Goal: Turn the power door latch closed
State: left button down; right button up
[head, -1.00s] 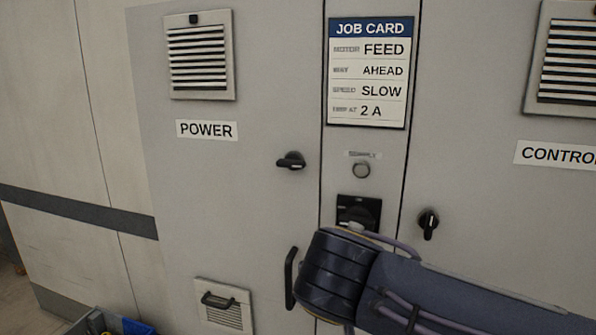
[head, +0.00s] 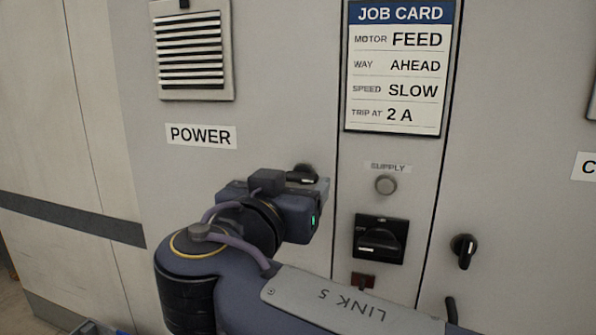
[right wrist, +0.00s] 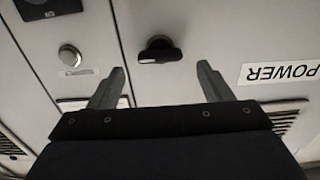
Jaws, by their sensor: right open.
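The black power door latch (head: 304,173) sits near the right edge of the door with the POWER label (head: 201,136). Its handle lies roughly level, and in the head view my right gripper (head: 285,205) partly covers it. In the right wrist view the latch (right wrist: 160,50) lies ahead of the gap between the fingers of my right gripper (right wrist: 160,69), which are open and empty. The fingers appear apart from the latch. My left gripper is not in view.
Another black latch (head: 463,250) is on the right-hand door. A vent (head: 193,50) is above the POWER label.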

aim_at(306, 172)
jog(key=shift+p+x, duration=0.3)
jog(key=shift+x, duration=1.1)
jog(key=c, duration=1)
